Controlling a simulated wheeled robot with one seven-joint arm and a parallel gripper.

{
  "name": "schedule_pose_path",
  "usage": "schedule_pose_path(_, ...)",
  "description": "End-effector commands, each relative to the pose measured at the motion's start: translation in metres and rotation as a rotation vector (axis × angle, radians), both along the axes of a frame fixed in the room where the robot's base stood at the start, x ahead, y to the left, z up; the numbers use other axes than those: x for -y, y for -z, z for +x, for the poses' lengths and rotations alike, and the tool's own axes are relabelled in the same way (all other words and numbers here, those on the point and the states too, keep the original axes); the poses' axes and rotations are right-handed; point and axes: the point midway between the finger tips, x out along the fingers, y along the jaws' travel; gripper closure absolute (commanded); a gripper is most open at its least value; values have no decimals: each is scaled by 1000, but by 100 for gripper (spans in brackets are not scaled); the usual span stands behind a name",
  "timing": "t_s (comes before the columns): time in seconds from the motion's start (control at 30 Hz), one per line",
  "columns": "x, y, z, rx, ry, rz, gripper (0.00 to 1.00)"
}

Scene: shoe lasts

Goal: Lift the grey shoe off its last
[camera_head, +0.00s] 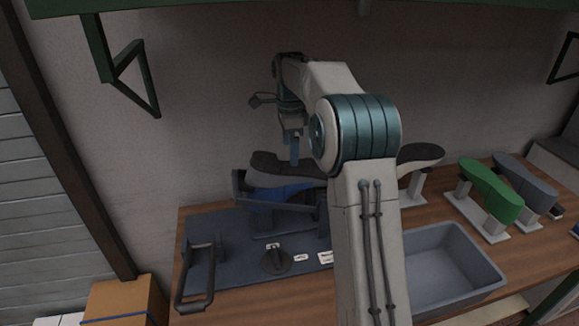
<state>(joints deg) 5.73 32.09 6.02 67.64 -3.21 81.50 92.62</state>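A grey shoe (524,178) sits sole up on a pale last stand at the right of the bench, beside a green one. My gripper (294,152) points down at the middle of the picture, in front of the back wall and over or near a dark-soled shoe (277,165). It is far to the left of the grey shoe and apart from it. Its fingers show edge-on and small, so I cannot tell whether they are open or shut. My arm hides part of the bench middle.
A green shoe (489,190) stands just left of the grey one. A dark-soled pale shoe (421,154) is right of my arm. A grey bin (465,297) is at the front. A dark fixture (215,240) holds a blue shoe (272,196). Green brackets (133,72) jut from the wall.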

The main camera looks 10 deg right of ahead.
Motion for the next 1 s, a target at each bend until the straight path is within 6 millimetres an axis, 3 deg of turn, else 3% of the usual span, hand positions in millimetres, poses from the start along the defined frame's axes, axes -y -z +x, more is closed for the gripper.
schedule_pose_path(0.2, 0, 43, -2, -4, -1, 1, 11)
schedule_pose_path(0.4, 0, 73, -2, -2, -1, 0, 11)
schedule_pose_path(0.6, 0, 87, -2, 0, -2, 0, 11)
schedule_pose_path(0.9, 0, 90, -2, 1, -2, 0, 11)
schedule_pose_path(1.0, 0, 90, -2, 1, -2, 0, 39)
